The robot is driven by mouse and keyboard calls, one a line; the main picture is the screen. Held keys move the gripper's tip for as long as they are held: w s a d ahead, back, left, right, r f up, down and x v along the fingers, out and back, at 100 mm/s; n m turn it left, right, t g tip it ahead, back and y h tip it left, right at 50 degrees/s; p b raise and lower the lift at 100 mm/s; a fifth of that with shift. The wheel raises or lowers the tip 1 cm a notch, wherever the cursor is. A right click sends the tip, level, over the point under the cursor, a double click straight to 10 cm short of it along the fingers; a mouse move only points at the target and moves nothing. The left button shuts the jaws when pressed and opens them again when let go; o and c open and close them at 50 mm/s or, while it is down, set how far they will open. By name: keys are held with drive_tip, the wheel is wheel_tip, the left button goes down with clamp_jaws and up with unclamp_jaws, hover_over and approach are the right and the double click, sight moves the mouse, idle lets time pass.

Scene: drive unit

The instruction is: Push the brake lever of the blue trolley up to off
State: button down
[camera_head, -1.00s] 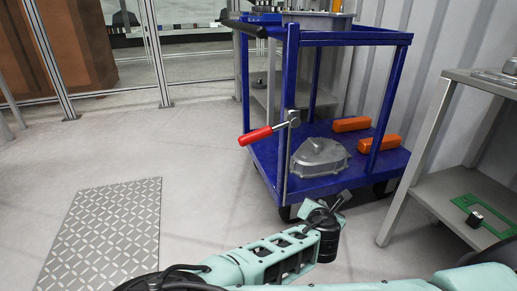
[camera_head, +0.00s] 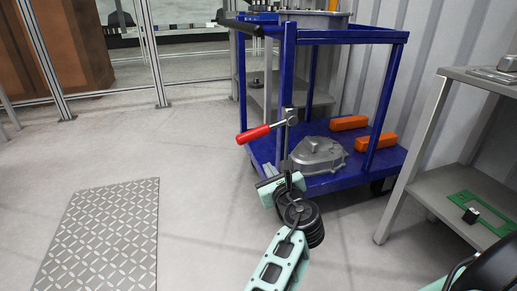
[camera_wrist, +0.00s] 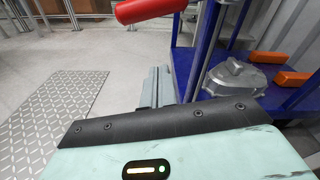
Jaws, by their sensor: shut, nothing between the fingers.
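The blue trolley (camera_head: 262,150) stands at the centre right, and part of its lower shelf shows in the wrist view (camera_wrist: 183,62). Its brake lever has a red grip (camera_head: 253,134) on a silver arm pivoted at the front post. The lever points left and slightly down. In the wrist view the red grip (camera_wrist: 148,9) is at the top edge, its pivot out of view. My gripper (camera_head: 285,160) is below the lever and a little right of the grip, pointing up, apart from the grip. Its shut fingers (camera_wrist: 158,86) show in the wrist view, empty.
A grey metal housing (camera_head: 318,154) and two orange blocks (camera_head: 349,123) lie on the trolley's lower shelf. A grey shelf table (camera_head: 440,165) stands at the right. A tread plate (camera_head: 98,235) lies on the floor at left.

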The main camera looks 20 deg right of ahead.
sight(264, 131)
drive_tip(key=w+f+b, duration=0.1)
drive_tip(key=w+b, duration=0.3)
drive_tip(key=w, duration=0.6)
drive_tip(key=shift+s+a+r+b, duration=0.1)
drive_tip(key=shift+s+a+r, duration=0.1)
drive_tip(key=shift+r, duration=0.5)
drive_tip(key=shift+s+a+r+b, duration=0.1)
drive_tip(key=shift+s+r+b, duration=0.05)
drive_tip(key=shift+r, duration=0.5)
drive_tip(key=shift+s+a+r+b, duration=0.1)
drive_tip(key=shift+s+r, duration=0.1)
drive_tip(key=shift+r, duration=0.5)
drive_tip(key=shift+r, duration=0.1)
